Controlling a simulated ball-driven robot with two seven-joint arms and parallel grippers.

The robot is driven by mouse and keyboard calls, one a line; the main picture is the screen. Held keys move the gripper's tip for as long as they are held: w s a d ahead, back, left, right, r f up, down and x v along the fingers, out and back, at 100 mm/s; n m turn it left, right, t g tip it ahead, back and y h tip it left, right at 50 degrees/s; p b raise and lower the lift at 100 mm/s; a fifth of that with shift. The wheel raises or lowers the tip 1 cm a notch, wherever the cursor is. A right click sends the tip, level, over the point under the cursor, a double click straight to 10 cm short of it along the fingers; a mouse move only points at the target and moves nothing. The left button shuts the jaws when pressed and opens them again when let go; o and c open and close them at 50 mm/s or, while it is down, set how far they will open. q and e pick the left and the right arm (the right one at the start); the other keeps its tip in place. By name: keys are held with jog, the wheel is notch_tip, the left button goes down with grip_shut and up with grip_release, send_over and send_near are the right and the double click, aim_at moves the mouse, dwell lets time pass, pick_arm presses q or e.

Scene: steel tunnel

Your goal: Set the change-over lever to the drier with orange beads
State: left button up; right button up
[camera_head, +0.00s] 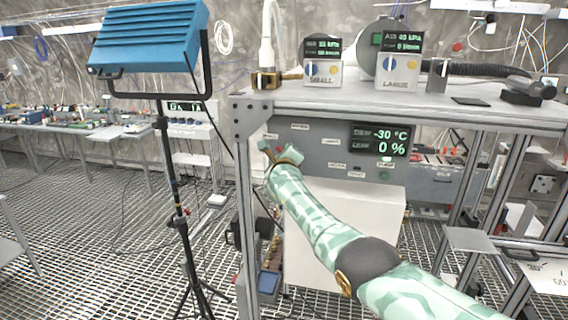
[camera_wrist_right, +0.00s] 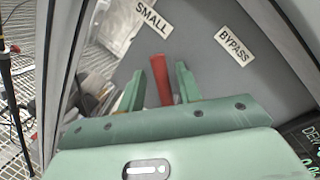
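A red lever (camera_wrist_right: 162,80) stands out from a grey panel between the two green fingers of my right gripper (camera_wrist_right: 160,88) in the right wrist view. Gaps show on both sides of the lever, so the fingers look open around it. Labels SMALL (camera_wrist_right: 152,17) and BYPASS (camera_wrist_right: 233,44) are on the panel beyond. In the head view my right gripper (camera_head: 280,153) is at the left end of the grey control panel (camera_head: 315,150), hiding most of the lever. I cannot make out any orange beads. My left gripper is not in view.
The panel display (camera_head: 380,140) reads -30 °C and 0 %. On the shelf above (camera_head: 300,100) stand units labelled SMALL (camera_head: 322,75) and LARGE (camera_head: 398,72). A frame post (camera_head: 246,200) stands close left of my gripper. A blue lamp (camera_head: 150,40) on a tripod is further left.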

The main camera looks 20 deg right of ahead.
jog(key=f+p+v, duration=0.1)
jog(key=p+v, duration=0.2)
jog(key=v, duration=1.3)
jog(key=shift+r+p, duration=0.35)
jog(key=shift+r, duration=0.05)
jog(key=shift+w, duration=0.1)
